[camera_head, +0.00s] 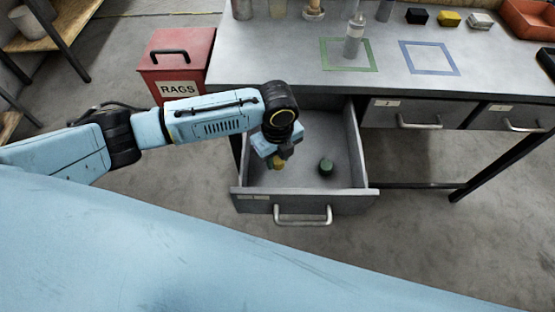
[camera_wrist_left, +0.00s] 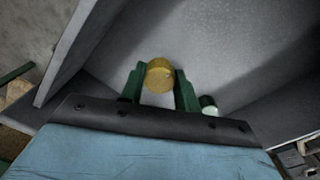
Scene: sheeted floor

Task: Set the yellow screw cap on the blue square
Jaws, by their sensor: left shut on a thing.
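The yellow screw cap (camera_head: 278,163) is inside the open drawer (camera_head: 250,199), in its left part. My left gripper (camera_head: 276,158) reaches down into the drawer and is shut on the cap. In the left wrist view the cap (camera_wrist_left: 160,75) sits between the two green fingertips (camera_wrist_left: 158,80). I cannot tell whether the cap touches the drawer floor. The blue square (camera_head: 430,58) is an outline on the bench top at the right, and its inside is empty. My right gripper is not in view.
A green cap (camera_head: 326,167) stands in the drawer to the right of the gripper. A clear bottle (camera_head: 353,40) stands in the green square (camera_head: 349,68). Black, yellow and white blocks (camera_head: 449,19) line the back of the bench (camera_head: 290,60). A red rags bin (camera_head: 176,70) stands left.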

